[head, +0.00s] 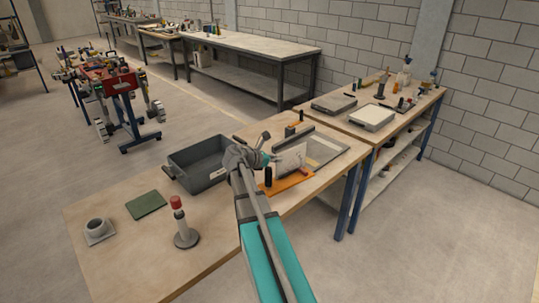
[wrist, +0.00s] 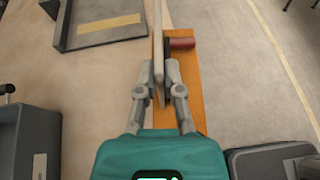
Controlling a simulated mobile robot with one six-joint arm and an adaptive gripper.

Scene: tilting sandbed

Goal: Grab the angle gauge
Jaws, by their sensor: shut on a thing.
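The angle gauge (head: 291,160) appears to be the pale upright plate with faint markings over an orange base (head: 290,184). In the wrist view the gauge (wrist: 158,40) is seen edge-on as a thin pale strip, beside a red-and-dark handle (wrist: 182,43) on the orange base (wrist: 187,110). My gripper (head: 269,159) is at the plate's left edge. In the wrist view its fingers (wrist: 160,94) are closed on the plate from both sides. I cannot tell whether the plate touches the base.
A grey bin (head: 208,175) stands left of my gripper, and a flat grey tray (head: 328,150) lies behind the gauge.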

